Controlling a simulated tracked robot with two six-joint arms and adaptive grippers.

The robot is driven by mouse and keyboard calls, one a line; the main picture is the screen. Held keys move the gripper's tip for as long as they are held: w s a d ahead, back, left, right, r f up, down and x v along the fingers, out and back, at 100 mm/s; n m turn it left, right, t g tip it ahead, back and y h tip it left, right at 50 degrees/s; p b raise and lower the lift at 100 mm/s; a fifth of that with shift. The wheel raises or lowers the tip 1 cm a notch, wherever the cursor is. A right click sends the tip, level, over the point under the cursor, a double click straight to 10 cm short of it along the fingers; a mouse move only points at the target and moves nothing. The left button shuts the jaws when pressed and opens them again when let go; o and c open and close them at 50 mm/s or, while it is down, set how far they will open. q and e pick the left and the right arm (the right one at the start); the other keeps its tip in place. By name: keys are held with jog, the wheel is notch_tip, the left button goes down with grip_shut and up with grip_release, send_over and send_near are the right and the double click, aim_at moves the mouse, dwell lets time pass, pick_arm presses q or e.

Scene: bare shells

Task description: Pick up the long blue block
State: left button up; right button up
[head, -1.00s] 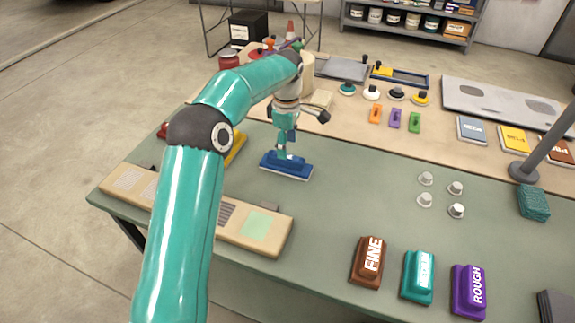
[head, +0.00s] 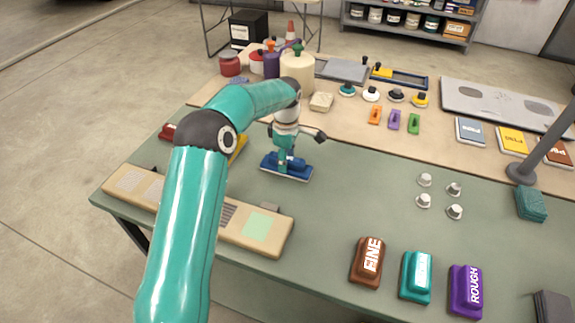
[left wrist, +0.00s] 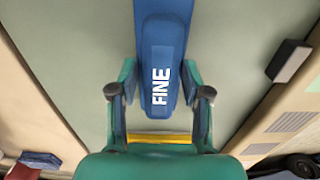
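The long blue block (head: 300,172) lies flat on the green bench top, left of centre in the head view. Its raised handle bears the word FINE in the left wrist view (left wrist: 160,60). My left gripper (head: 287,158) is down at the block from above, and its wrist hides part of the handle. In the left wrist view the two fingers of the gripper (left wrist: 160,85) stand apart, one on each side of the block, with narrow gaps showing. My right gripper is not in view.
A beige board (head: 190,208) lies along the bench's left front edge. A yellow block (head: 238,149) is partly hidden behind my arm. Brown (head: 367,262), teal (head: 416,277) and purple (head: 466,291) blocks stand at the front.

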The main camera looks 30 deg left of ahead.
pick_arm(q)
grip_shut()
jog(key=shift+r, duration=0.45)
notch_tip(320, 180, up, 19)
jog(key=p, duration=0.3)
